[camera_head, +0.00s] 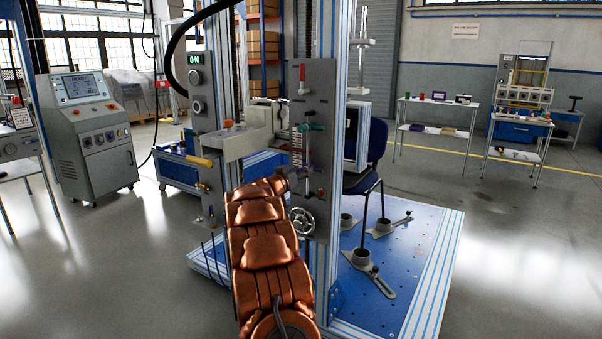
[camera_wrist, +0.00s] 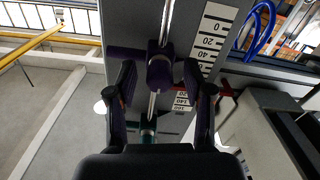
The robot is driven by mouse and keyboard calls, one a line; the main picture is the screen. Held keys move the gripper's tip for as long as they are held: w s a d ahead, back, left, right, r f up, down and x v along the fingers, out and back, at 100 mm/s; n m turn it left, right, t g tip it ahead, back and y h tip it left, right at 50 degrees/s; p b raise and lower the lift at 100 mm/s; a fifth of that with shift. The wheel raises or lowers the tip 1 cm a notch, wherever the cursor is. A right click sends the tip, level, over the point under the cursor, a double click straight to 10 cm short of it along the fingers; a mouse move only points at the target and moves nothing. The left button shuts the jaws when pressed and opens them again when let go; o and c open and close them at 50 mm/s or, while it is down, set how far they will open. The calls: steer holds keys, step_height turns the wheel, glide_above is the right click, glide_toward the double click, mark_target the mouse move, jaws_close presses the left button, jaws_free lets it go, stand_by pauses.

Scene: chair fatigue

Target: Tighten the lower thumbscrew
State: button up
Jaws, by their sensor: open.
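The lower thumbscrew is purple and sits on a vertical rod on the grey upright plate (camera_head: 320,95). In the wrist view the purple thumbscrew (camera_wrist: 159,66) lies between my fingertips, with a purple bar reaching left. I cannot tell whether the fingers touch it. A teal thumbscrew (camera_head: 311,127) is above it in the head view; it also shows in the wrist view (camera_wrist: 148,136), lower in the picture. My gripper (camera_wrist: 159,75) is open and empty, with one finger on each side of the purple thumbscrew. In the head view my gripper (camera_head: 297,176) is at the plate, partly hiding the thumbscrew.
A white scale (camera_wrist: 211,38) with numbers runs beside the rod. A handwheel (camera_head: 302,221) is below my gripper, and a red handle (camera_head: 302,78) is at the plate's top. A dark blue chair (camera_head: 368,165) stands behind the frame on a blue base (camera_head: 420,262).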

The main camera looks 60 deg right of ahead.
jaws_close()
